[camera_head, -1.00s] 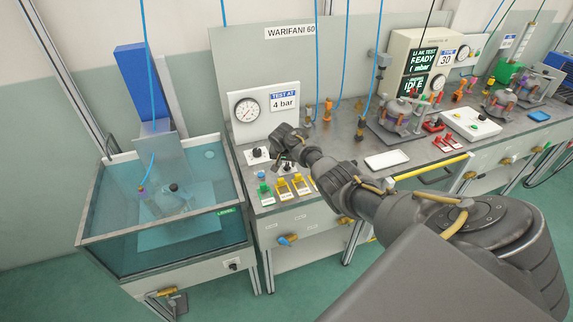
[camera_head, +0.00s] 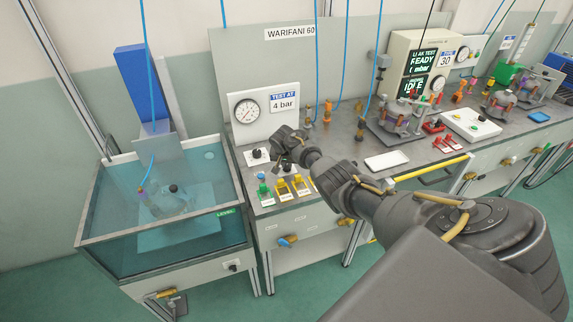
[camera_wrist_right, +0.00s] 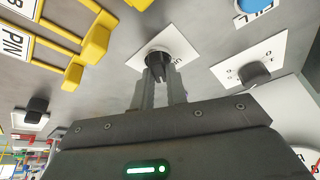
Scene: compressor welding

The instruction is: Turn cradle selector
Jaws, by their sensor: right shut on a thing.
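My right gripper (camera_head: 280,164) reaches over the left part of the bench panel, below the pressure gauge. In the right wrist view its two fingers (camera_wrist_right: 160,80) are shut on a small black selector knob (camera_wrist_right: 158,58) on a white plate (camera_wrist_right: 175,45). The plate's lettering is mostly hidden, so I cannot read which selector it is. A second black knob (camera_wrist_right: 254,73) on a dotted white plate sits apart to the right. In the head view the gripper hides the held knob. My left gripper is not in view.
A water tank (camera_head: 165,235) is at the left. The gauge panel (camera_head: 266,112) rises behind.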

